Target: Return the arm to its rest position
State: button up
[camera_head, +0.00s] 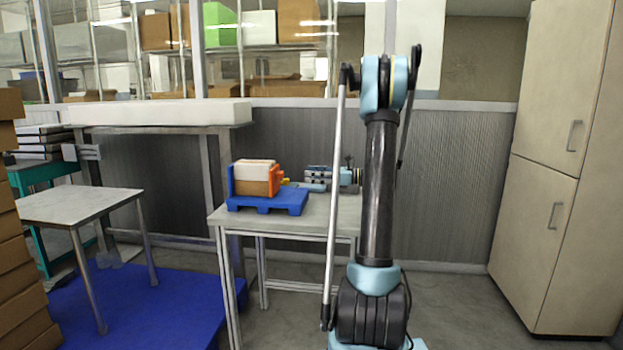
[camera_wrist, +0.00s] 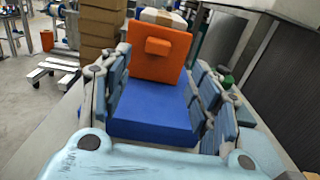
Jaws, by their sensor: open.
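My arm (camera_head: 378,190) stands upright in the head view, with its lower part in front of the right end of a small table. My gripper (camera_head: 312,180) is low over that table, pointing left toward an orange panel (camera_head: 273,181) with a square knob. In the wrist view my gripper (camera_wrist: 158,75) shows its two jointed fingers spread apart, open, with nothing held between them. The orange panel (camera_wrist: 158,45) stands upright ahead, beyond the fingertips, on a blue pallet (camera_wrist: 150,105). Whether a finger touches the pallet cannot be told.
A brown box with a white top (camera_head: 254,178) sits behind the panel on the pallet. The small table (camera_head: 335,215) has bare room in front. A tall cabinet (camera_head: 565,160) stands right, stacked cartons (camera_head: 20,255) left. A grey-topped table (camera_head: 80,203) stands left.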

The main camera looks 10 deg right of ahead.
jog(key=s+a+f+n+g+h, duration=0.1)
jog(key=s+a+f+n+h, duration=0.15)
jog(key=s, duration=0.45)
jog(key=s+a+f+n+g+h, duration=0.1)
jog(key=s+a+n+h, duration=0.2)
jog(key=s, duration=0.5)
jog(key=s+a+f+n+g+h, duration=0.1)
jog(key=s+a+n+h, duration=0.2)
jog(key=s, duration=0.4)
jog(key=s+d+f+n+h, duration=0.3)
jog(key=s+d+f+n, duration=0.1)
jog(key=s, duration=0.3)
jog(key=s+d+f+n+h, duration=0.3)
jog(key=s+d+f+n, duration=0.1)
jog(key=s, duration=0.4)
jog(key=s+d+f+n+h, duration=0.3)
jog(key=s+d+f+n, duration=0.1)
jog(key=s, duration=0.3)
jog(key=shift+s+d+f+n, duration=0.15)
jog(key=shift+d+f+n, duration=0.1)
jog(key=shift+f+n, duration=0.25)
